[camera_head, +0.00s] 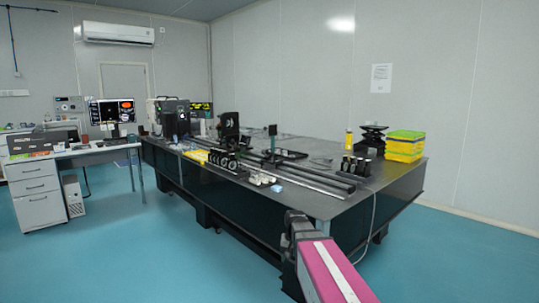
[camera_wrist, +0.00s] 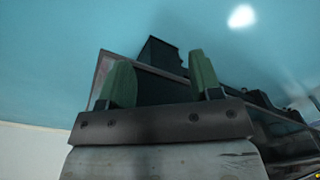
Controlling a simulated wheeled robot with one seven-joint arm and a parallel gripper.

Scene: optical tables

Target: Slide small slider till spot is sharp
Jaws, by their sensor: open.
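Long dark rails (camera_head: 316,177) run across the optical table (camera_head: 395,190) in the head view. Several small dark mounts stand on and beside them, including an upright post with a square head (camera_head: 272,131). I cannot tell which of these is the small slider, and no spot can be made out. My pink arm reaches in from the bottom of the head view, its dark end near the table's front edge. In the wrist view my gripper (camera_wrist: 161,80) has its two green fingers apart, with nothing seen held between them. Dark table structure lies beyond the fingers.
Small white pieces (camera_head: 262,179) lie near the front edge. A desk (camera_head: 85,153) with monitors stands left. The blue floor (camera_head: 130,250) in front is clear.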

